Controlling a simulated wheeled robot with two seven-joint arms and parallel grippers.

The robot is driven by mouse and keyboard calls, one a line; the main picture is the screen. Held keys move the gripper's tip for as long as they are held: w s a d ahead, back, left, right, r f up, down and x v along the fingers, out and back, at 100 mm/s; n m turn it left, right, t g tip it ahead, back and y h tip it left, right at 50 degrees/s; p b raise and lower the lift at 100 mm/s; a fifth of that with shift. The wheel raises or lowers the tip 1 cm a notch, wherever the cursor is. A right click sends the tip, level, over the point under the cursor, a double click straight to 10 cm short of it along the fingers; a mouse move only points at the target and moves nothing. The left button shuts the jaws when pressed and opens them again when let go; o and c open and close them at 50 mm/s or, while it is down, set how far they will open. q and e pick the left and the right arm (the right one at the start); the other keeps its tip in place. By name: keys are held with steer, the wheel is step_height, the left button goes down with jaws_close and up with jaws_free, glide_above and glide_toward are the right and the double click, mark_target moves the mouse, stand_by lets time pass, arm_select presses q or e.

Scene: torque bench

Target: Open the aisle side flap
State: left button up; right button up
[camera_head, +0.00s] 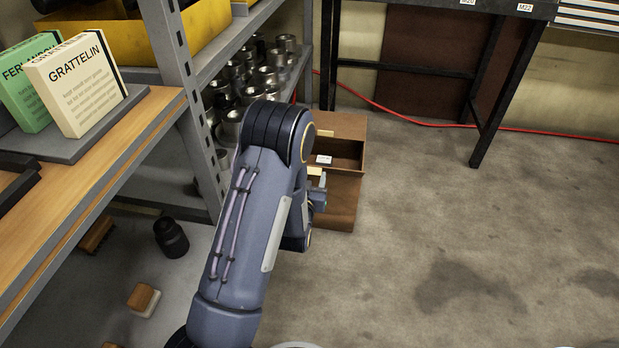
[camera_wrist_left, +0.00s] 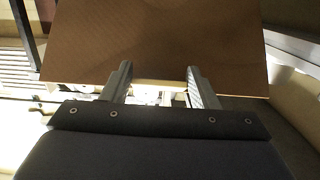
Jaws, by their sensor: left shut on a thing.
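A brown cardboard box (camera_head: 347,157) stands on the floor beside the shelf rack, its top at least partly open. A small white label or item (camera_head: 323,159) shows inside. A brown panel (camera_head: 342,203), which looks like the near flap, slopes down on the near side. My left gripper (camera_head: 319,192) is at this panel's left part, mostly hidden by my own arm. In the left wrist view, a broad brown panel (camera_wrist_left: 160,40) fills the top, its pale edge at the two fingers (camera_wrist_left: 160,82). The gripper is shut on this flap. My right gripper is not in view.
A metal shelf rack (camera_head: 180,75) with several metal cylinders (camera_head: 265,75) stands left of the box. A black bench (camera_head: 440,68) is behind, with a red cable (camera_head: 420,119) on the floor. The concrete floor (camera_head: 480,220) to the right is clear.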

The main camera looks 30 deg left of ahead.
arm_select(q)
steer(key=shift+f, duration=0.2)
steer(key=o, duration=1.4)
steer(key=shift+w, duration=0.15)
steer(key=p+v, duration=0.2)
steer(key=v, duration=0.5)
steer(key=shift+s, duration=0.45)
steer(key=shift+d, duration=0.15)
